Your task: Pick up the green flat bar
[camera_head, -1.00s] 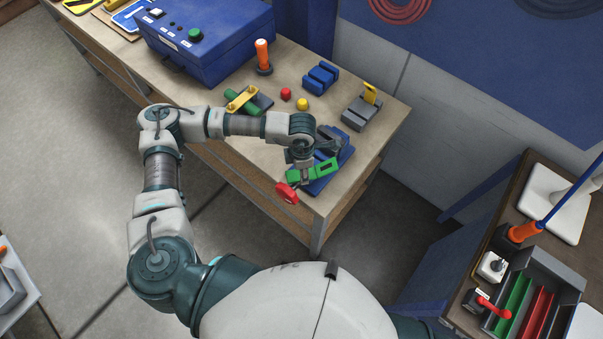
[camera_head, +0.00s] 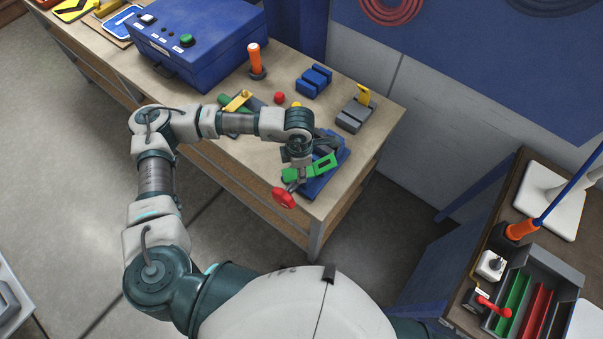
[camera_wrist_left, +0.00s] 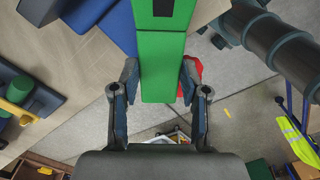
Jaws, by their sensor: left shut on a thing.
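The green flat bar (camera_head: 325,164) is over the blue block (camera_head: 326,183) at the table's near corner in the head view. It has a dark rectangular slot in one end. My left gripper (camera_head: 301,168) is shut on the bar near its other end. In the left wrist view the bar (camera_wrist_left: 162,65) lies between the two fingers of my left gripper (camera_wrist_left: 160,80), its slotted end at the top. Whether the bar still touches the block, I cannot tell. My right gripper is not in view.
A red knob (camera_head: 284,198) on a grey stem sticks out beside the bar at the table edge. A grey block with a yellow piece (camera_head: 356,107), a blue block (camera_head: 314,81), an orange-handled tool (camera_head: 255,60) and a blue case (camera_head: 195,45) stand further back on the table (camera_head: 235,155).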

